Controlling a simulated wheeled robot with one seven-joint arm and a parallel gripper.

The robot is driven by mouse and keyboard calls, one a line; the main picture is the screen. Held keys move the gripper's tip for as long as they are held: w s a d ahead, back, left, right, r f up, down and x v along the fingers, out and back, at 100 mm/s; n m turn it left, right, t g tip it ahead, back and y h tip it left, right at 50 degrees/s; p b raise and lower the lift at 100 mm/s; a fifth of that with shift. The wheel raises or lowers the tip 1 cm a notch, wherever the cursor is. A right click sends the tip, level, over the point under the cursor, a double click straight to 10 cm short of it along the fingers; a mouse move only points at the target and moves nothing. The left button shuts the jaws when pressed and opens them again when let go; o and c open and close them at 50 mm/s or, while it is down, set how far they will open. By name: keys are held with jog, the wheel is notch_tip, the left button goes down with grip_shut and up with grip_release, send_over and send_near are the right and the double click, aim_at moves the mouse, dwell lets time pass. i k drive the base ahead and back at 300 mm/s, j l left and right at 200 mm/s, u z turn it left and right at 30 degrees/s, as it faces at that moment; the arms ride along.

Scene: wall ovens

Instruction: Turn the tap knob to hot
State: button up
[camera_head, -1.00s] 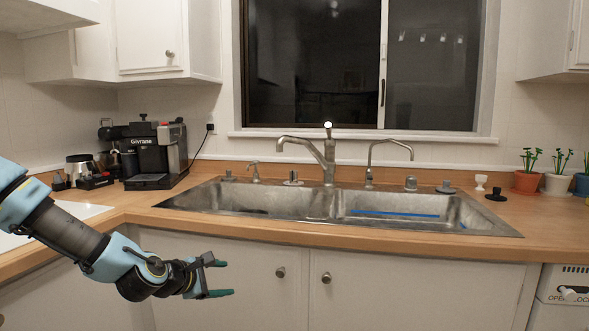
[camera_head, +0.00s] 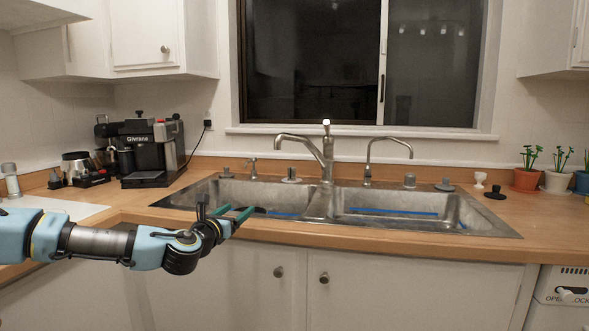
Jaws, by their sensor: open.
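The main tap (camera_head: 327,160) stands upright behind the middle of the double sink (camera_head: 488,222), with its spout reaching left over the left basin. Its knob (camera_head: 326,123) is a small lever on top with a pale round tip, in front of the window sill. My gripper (camera_head: 241,215) is open and empty, at the front left edge of the sink, well below and to the left of the knob. Its green-tipped fingers point right and cover part of the left basin's rim. Nothing touches the tap.
A thinner curved spout (camera_head: 368,165) stands right of the tap, and small fittings line the sink's back rim. A coffee machine (camera_head: 146,150) stands at the left on the counter, potted plants (camera_head: 558,180) at the right. The front right counter is clear.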

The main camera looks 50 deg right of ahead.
aim_at(292, 171)
jog(key=i+l, duration=0.1)
jog(key=l, duration=0.3)
jog(key=i+l, duration=0.15)
jog(key=l, duration=0.25)
jog(key=i+l, duration=0.1)
jog(key=l, duration=0.3)
jog(key=i+l, duration=0.15)
jog(key=l, duration=0.25)
jog(key=i+l, duration=0.1)
jog(key=l, duration=0.3)
